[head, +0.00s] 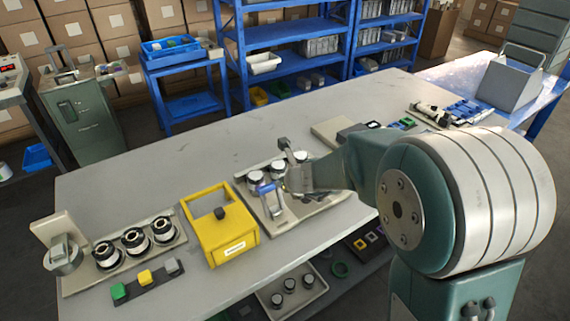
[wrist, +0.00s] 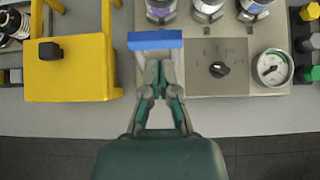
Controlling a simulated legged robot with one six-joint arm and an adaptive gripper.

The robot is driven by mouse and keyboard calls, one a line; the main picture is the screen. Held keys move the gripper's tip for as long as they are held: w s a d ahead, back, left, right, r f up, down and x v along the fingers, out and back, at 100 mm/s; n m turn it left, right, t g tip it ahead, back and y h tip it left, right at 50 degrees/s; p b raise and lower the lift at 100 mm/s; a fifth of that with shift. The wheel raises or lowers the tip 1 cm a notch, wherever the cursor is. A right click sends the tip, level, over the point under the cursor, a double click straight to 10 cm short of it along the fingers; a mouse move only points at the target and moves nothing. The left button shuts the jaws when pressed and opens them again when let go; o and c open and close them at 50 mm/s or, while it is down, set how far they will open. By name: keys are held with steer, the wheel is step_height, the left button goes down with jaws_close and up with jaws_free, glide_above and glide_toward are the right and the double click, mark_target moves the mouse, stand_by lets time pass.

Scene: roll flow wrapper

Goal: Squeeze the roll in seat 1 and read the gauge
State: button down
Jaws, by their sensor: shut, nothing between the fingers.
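In the wrist view the left roll (wrist: 160,10), middle roll (wrist: 207,8) and right roll (wrist: 251,8) are cut by the top edge. No seat number is readable. A blue bar (wrist: 155,40) on pale legs stands before the left roll. My gripper (wrist: 161,76) is shut and empty, its tips close to this bar; contact is unclear. A round white gauge (wrist: 272,68) is at the station's right; its reading is too small to tell. A black knob (wrist: 219,69) sits left of it.
A yellow open frame box (head: 228,228) stands close left of the station. Further left is another tray with several rolls (head: 134,240) and coloured blocks (head: 145,277). Small green and black parts (wrist: 308,74) lie right of the gauge. The table's back (head: 220,140) is clear.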

step_height(320, 180, up, 8)
steer(key=s, duration=0.1)
steer(key=shift+s+d+r, duration=0.15)
steer(key=shift+s+d, duration=0.1)
steer(key=shift+d, duration=0.05)
steer(key=shift+a, duration=0.15)
stand_by(0.3)
